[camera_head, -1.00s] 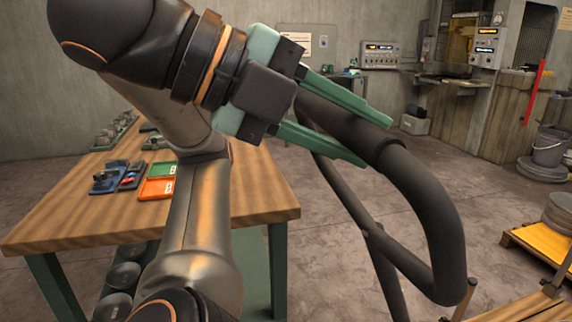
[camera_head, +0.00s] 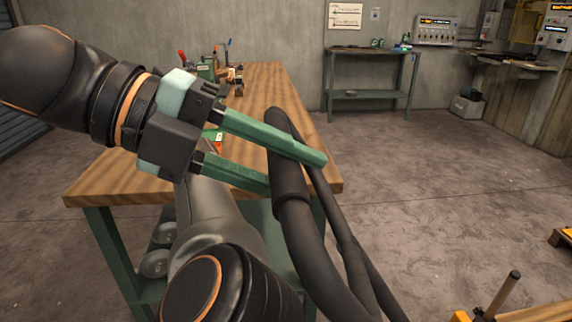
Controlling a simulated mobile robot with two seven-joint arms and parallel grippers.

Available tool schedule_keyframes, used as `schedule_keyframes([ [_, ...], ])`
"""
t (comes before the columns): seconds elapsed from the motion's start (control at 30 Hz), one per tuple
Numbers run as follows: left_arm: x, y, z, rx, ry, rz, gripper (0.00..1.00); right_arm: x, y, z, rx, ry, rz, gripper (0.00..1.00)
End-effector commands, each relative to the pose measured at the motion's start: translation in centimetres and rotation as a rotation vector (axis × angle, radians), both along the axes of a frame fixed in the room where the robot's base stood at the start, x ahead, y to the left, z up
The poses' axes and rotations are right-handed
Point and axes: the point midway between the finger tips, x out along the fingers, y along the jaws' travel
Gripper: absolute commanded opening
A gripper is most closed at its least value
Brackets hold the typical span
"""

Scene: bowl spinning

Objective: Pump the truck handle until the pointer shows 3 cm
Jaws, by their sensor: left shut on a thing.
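The truck handle (camera_head: 306,237) is a thick black tube bent into a loop, with a dark grip at its upper end. It stands in the middle of the view and runs down out of the bottom edge. My left gripper (camera_head: 297,172) has green fingers that lie on either side of the handle's grip, and it is shut on it. The lower finger's tip is hidden behind the grip. My right gripper is not in view. No pointer or height scale shows in this view.
A wooden workbench (camera_head: 95,187) with tools on it stands behind my left arm. A smaller green table (camera_head: 372,94) stands at the back wall. A yellow and wooden platform with a short post (camera_head: 503,295) is at the lower right.

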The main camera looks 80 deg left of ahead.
Motion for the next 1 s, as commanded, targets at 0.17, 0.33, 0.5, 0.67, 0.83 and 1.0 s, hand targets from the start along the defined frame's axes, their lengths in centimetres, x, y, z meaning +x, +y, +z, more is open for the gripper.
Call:
schedule_keyframes([
  [0.17,0.0,0.0,0.0,0.002,0.001,-0.001,0.02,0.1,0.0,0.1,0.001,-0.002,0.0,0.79],
  [0.33,0.3,0.0,0.3,0.002,0.002,-0.001,0.02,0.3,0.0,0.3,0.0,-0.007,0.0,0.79],
  [0.5,2.7,-0.4,1.5,0.002,0.006,-0.002,0.02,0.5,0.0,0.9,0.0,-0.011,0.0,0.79],
  [0.67,5.2,-0.7,3.0,0.002,0.005,-0.001,0.02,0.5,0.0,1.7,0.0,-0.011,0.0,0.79],
  [0.83,7.9,-1.1,4.4,0.002,0.006,-0.002,0.01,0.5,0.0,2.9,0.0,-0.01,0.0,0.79],
  [1.0,10.1,-1.4,5.6,0.002,0.003,-0.002,0.01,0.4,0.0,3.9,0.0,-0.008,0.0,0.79],
])
